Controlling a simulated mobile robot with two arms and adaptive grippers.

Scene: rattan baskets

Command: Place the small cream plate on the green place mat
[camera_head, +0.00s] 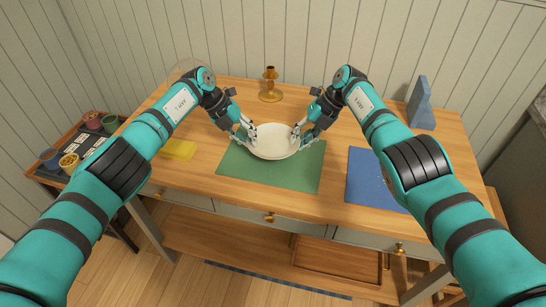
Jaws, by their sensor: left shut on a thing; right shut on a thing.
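The small cream plate (274,143) is over the back part of the green place mat (268,174), with both grippers at its sides. My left gripper (249,136) is shut on the plate's left rim. My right gripper (298,138) is shut on its right rim. The plate looks about level. I cannot tell whether its underside touches the mat or is just above it. The mat's back edge is partly hidden by the plate and grippers.
A brass candlestick (270,86) stands behind the plate. A yellow item (179,149) lies left of the mat, and a blue mat (372,180) lies to the right, partly under my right arm. A blue stand (420,104) is at the back right. A side table with cups (69,162) is at left.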

